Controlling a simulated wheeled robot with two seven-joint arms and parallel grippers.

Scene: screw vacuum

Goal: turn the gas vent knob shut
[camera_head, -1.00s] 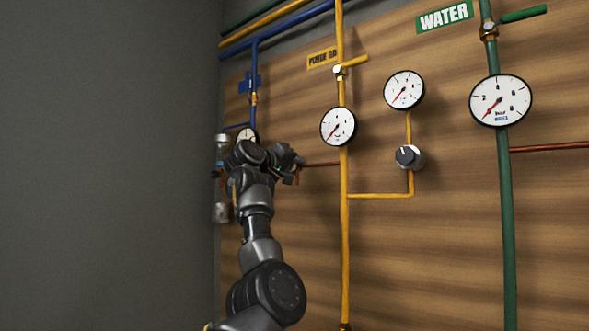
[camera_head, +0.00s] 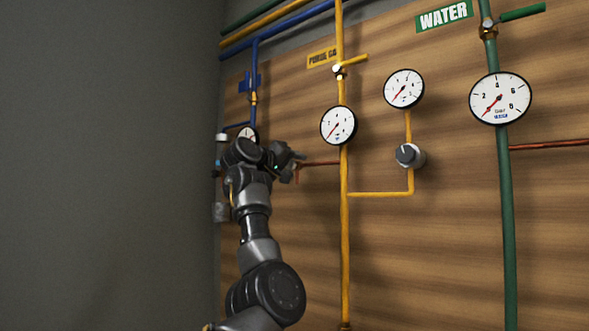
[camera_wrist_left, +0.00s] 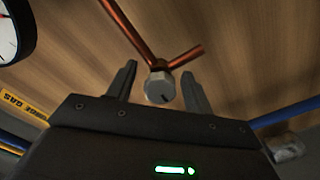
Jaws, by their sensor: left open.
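A round grey knob (camera_wrist_left: 160,88) with a dark line on its face sits where copper pipes meet in the left wrist view. My left gripper (camera_wrist_left: 158,84) is open, with one finger on each side of the knob in that view. Both fingers look apart from it; how deep it lies between them is hard to tell. In the head view my left gripper (camera_head: 296,160) is by the left end of the copper pipe (camera_head: 320,163), and the arm hides that knob. Another knob, black and silver (camera_head: 410,155), is on the yellow pipe to the right. My right gripper is out of view.
A yellow pipe (camera_head: 344,230) with a gauge (camera_head: 338,125) runs down the wooden board (camera_head: 430,250) right of the gripper. A blue pipe (camera_head: 254,70) and a grey wall (camera_head: 110,170) are to the left. A green pipe (camera_head: 506,220) is farther right.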

